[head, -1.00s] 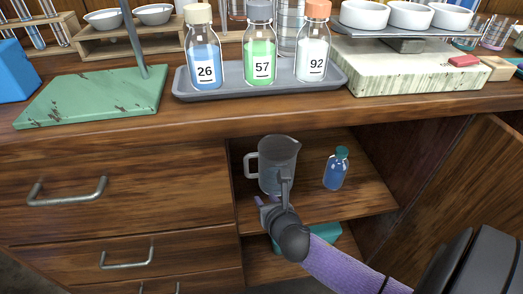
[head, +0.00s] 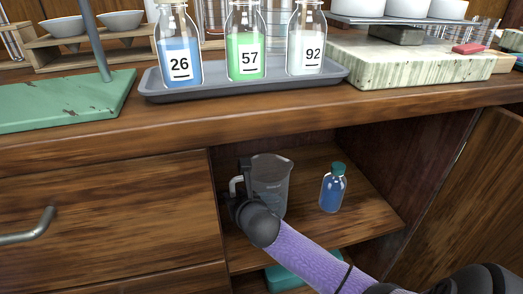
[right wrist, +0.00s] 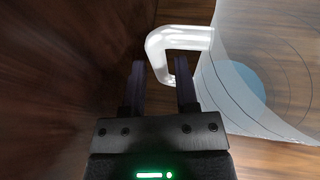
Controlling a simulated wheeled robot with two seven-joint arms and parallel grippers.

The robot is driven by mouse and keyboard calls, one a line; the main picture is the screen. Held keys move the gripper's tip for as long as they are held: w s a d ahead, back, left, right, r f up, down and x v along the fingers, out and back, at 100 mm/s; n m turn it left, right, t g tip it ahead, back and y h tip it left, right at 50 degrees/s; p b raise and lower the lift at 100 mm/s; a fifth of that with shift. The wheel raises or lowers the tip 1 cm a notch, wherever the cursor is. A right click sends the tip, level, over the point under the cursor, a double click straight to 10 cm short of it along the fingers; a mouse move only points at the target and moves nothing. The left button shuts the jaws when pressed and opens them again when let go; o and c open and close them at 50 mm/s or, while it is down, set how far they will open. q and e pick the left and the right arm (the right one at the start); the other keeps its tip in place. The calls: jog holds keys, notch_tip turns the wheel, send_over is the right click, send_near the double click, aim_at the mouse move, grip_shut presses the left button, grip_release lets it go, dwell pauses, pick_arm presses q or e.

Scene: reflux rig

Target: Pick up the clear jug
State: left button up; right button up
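The clear jug (head: 272,180) stands upright on the cupboard's upper shelf, its handle (head: 236,184) toward the left. In the right wrist view the jug (right wrist: 265,85) is at the right and its pale handle (right wrist: 180,40) lies just beyond the fingertips. My right gripper (right wrist: 160,72) is open, its two fingers apart with nothing gripped between them. The right fingertip is close to the handle's lower end; I cannot tell whether they touch. In the head view my right gripper (head: 242,192) is at the handle side, partly hidden by its own wrist. My left gripper is not in view.
A blue bottle with a green cap (head: 332,188) stands right of the jug on the same shelf (head: 310,225). The cupboard's left wall is close beside my gripper. A teal object (head: 287,277) lies below. The tray (head: 200,92) above holds bottles 26, 57 and 92.

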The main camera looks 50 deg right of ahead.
grip_shut()
dwell(1.4)
